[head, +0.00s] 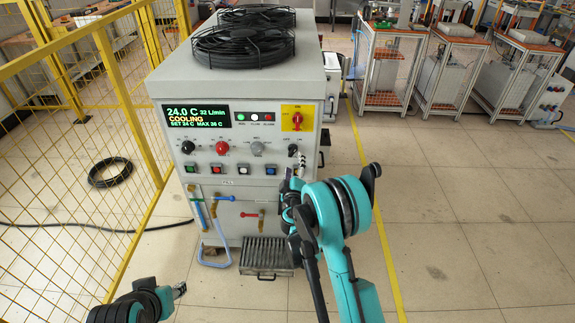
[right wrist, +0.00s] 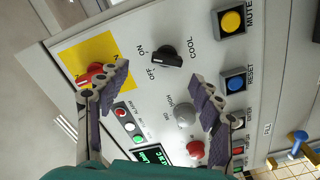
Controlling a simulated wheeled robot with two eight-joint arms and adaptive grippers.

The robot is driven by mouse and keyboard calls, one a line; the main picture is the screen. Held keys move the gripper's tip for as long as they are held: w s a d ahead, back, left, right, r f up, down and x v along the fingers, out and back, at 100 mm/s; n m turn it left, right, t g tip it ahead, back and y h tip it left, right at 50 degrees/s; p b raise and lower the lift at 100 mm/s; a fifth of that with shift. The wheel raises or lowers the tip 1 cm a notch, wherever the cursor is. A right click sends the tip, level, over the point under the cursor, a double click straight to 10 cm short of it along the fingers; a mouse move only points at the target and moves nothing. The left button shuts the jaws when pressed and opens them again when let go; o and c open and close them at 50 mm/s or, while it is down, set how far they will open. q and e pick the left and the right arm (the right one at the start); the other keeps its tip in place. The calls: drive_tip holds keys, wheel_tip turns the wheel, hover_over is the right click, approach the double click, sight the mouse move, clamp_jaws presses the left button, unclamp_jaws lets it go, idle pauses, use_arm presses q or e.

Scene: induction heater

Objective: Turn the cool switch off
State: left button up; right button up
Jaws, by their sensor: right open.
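The black cool switch (head: 292,150) is a rotary knob at the right of the grey machine's (head: 225,215) row of knobs. In the right wrist view the switch (right wrist: 168,56) sits by its COOL label, with ON and OFF marks on its left. Its exact pointing is hard to tell. My right gripper (head: 287,180) is just in front of the panel, below the switch in the head view. In the right wrist view its fingers (right wrist: 159,72) are spread on both sides of the switch, apart from it. My left gripper (head: 178,290) is at the bottom left, its jaws unclear.
The display (head: 197,115) reads COOLING. A red rotary switch (head: 297,118) on a yellow plate, grey knob (head: 257,149) and red knob (head: 222,148) are nearby. Several push buttons (head: 243,169) lie below.

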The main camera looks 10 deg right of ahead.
sight(293, 154)
drive_tip(key=x, duration=0.2)
drive_tip(key=b+x, duration=0.1)
drive_tip(key=x, duration=0.1)
drive_tip(key=f+b+x, duration=0.1)
drive_tip(key=x, duration=0.1)
drive_tip(key=shift+w+a+f, duration=0.15)
drive_tip(key=shift+w+a, duration=0.15)
drive_tip(key=shift+w, duration=0.05)
drive_tip(key=shift+w+d, duration=0.15)
drive_tip(key=shift+w, duration=0.4)
drive_tip(key=shift+c, duration=0.4)
drive_tip(key=c, duration=1.1)
